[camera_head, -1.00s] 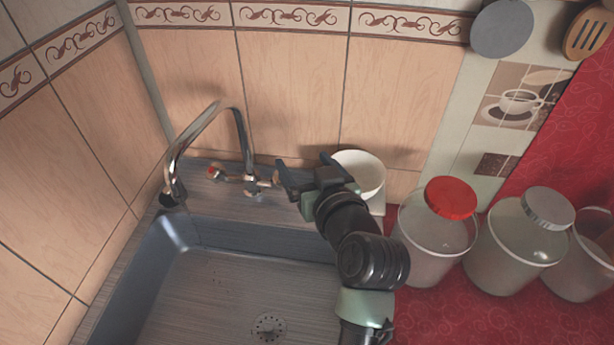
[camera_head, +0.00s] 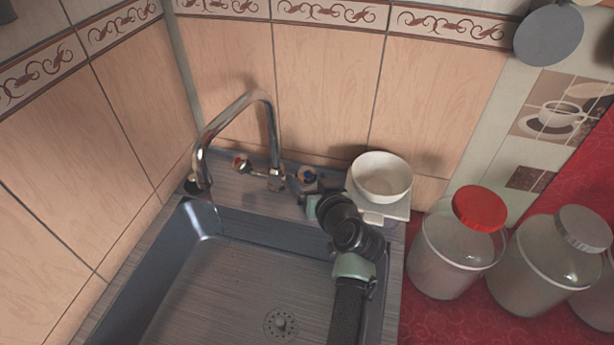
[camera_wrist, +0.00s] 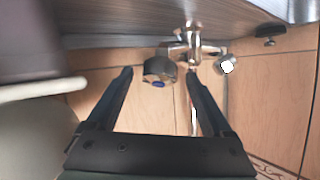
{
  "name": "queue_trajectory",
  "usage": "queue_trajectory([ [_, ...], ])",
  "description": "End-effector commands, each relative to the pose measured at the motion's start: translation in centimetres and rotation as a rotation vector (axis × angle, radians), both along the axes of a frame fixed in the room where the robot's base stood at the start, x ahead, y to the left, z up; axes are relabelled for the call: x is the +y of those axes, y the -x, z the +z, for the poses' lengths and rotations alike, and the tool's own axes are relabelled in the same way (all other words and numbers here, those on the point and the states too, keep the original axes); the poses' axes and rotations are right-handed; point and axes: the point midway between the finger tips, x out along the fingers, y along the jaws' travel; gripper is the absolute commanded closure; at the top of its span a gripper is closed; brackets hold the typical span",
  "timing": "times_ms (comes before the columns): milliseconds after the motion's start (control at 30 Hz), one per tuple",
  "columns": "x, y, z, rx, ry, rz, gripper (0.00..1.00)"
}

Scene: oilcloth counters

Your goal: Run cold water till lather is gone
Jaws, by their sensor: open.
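The chrome faucet (camera_head: 262,97) arches over the sink's back left corner. A thin pale streak below its spout (camera_head: 198,180) looks like running water. The red-marked knob (camera_head: 241,163) is on the left of the faucet base. The blue-marked cold knob (camera_head: 308,175) is on the right. My gripper (camera_head: 301,190) is open at the cold knob. In the wrist view, the cold knob (camera_wrist: 158,70) shows its blue mark between my spread fingertips, seemingly untouched. The sink basin (camera_head: 225,290) has a drain at the bottom. I cannot make out lather.
A white bowl (camera_head: 381,178) stands on a pale holder (camera_head: 395,210) right behind my wrist. Glass jars, one with a red lid (camera_head: 479,208), stand on the red oilcloth at right. The tiled wall (camera_head: 325,95) is close behind the faucet. The basin's middle is free.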

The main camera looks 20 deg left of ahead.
Motion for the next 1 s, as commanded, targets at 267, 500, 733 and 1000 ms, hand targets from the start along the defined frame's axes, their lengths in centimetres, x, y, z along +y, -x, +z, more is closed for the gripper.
queue_trajectory([
  [267,1.0,-1.5,-0.7,0.0,-0.001,-0.001,0.15],
  [500,1.1,-1.6,-0.7,-0.001,-0.001,0.0,0.15],
  [733,1.1,-1.6,-0.8,-0.001,0.0,-0.001,0.42],
  [1000,1.1,-1.6,-0.8,-0.001,0.0,-0.001,0.91],
])
